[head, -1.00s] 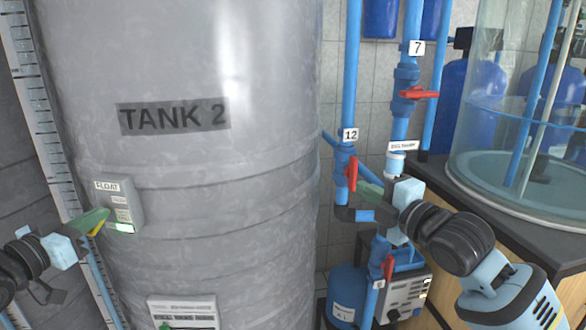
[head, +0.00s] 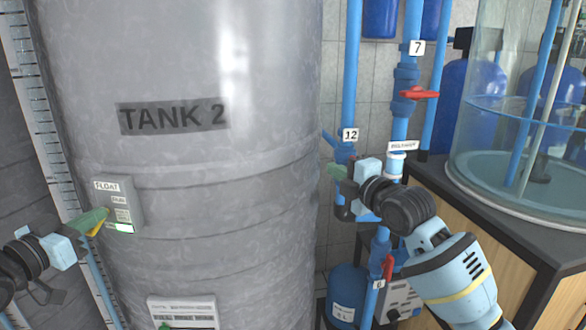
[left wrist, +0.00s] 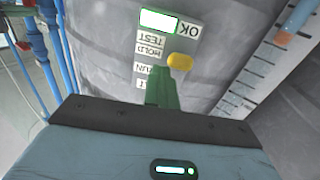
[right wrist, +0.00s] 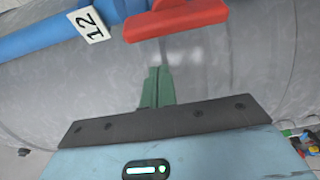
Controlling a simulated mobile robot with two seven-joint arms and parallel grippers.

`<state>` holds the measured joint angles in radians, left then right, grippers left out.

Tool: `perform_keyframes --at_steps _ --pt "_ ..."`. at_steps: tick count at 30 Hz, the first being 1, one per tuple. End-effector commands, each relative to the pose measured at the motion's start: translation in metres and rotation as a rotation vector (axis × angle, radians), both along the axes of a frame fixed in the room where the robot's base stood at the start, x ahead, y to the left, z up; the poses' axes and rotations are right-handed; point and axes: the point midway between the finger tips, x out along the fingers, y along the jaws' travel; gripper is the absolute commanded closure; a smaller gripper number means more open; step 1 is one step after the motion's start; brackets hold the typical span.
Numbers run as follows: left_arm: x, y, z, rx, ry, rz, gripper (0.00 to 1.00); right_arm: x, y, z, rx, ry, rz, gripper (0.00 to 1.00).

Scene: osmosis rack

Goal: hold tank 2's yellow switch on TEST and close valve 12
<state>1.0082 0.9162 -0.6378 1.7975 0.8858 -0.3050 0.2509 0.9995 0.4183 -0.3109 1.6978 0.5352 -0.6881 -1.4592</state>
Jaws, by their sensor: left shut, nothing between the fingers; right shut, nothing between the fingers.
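Tank 2 (head: 230,190) is a large grey tank with a FLOAT box (head: 136,195) on its left side. The box's yellow switch (left wrist: 180,61) shows in the left wrist view, close to the TEST and HOLD labels; I cannot tell its exact setting. My left gripper (head: 106,212) is shut and empty, its tips right at the switch; contact is unclear. Valve 12's red handle (right wrist: 178,18) lies roughly along its blue pipe in the right wrist view; the right arm hides it in the head view. My right gripper (head: 332,170) is shut and empty beside the handle, apparently apart from it.
A lit green-edged panel (left wrist: 160,20) sits beside "OK" on the box. The number 12 tag (head: 350,135) is on the pipe above my right gripper. Valve 7's red handle (head: 420,94) is up to the right. A lower red handle (head: 388,267) and a counter (head: 490,215) are near the right arm.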

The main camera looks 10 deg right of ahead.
Motion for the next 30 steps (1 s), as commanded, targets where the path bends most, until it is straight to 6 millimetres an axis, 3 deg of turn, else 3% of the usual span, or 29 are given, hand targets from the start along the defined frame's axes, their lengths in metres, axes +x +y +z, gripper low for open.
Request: perform_keyframes --at_steps 3,9,30 --pt "0.000 0.001 -0.004 0.002 0.008 0.002 1.00 0.000 -0.021 -0.001 -0.001 0.001 -0.007 1.00" --pt "0.000 0.000 -0.004 0.002 0.008 0.002 1.00 -0.001 -0.034 -0.001 -0.001 0.000 -0.005 1.00" --pt "0.000 0.001 -0.004 0.002 0.008 0.002 1.00 -0.001 -0.037 0.000 0.051 0.000 -0.006 1.00"
